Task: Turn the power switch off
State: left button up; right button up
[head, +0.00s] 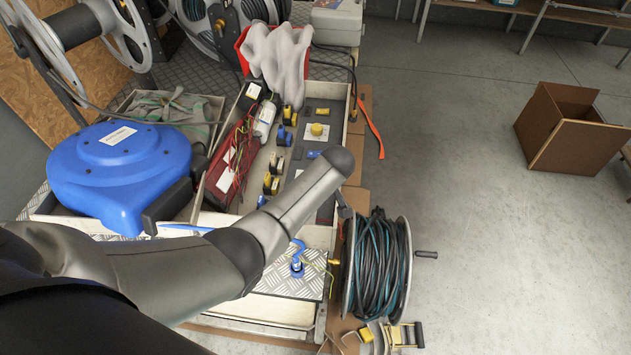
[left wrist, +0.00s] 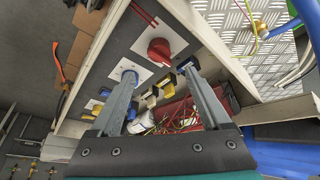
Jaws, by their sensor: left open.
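A round red rotary knob (left wrist: 159,51) sits on a white plate on a dark grey panel (left wrist: 125,38) in the left wrist view. I take it to be the power switch; its exact setting is hard to read. My left gripper (left wrist: 160,73) is open and empty, with its two fingers apart and pointing toward the panel, the knob showing just beyond and between the tips. In the head view my left arm covers this part of the panel, and the red knob is hidden. My right gripper is not in view.
Beside the panel lie a red box with wires (head: 235,165) and several yellow-black plugs (head: 271,183). A yellow knob (head: 317,130) is farther along the panel. A blue reel (head: 118,170) stands left, a hose reel (head: 378,268) right. An open carton (head: 570,130) sits on clear floor.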

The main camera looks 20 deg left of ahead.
pick_arm(q)
jog(key=shift+p+v, duration=0.65)
jog(key=shift+v, duration=2.1)
jog(key=shift+s, duration=0.1)
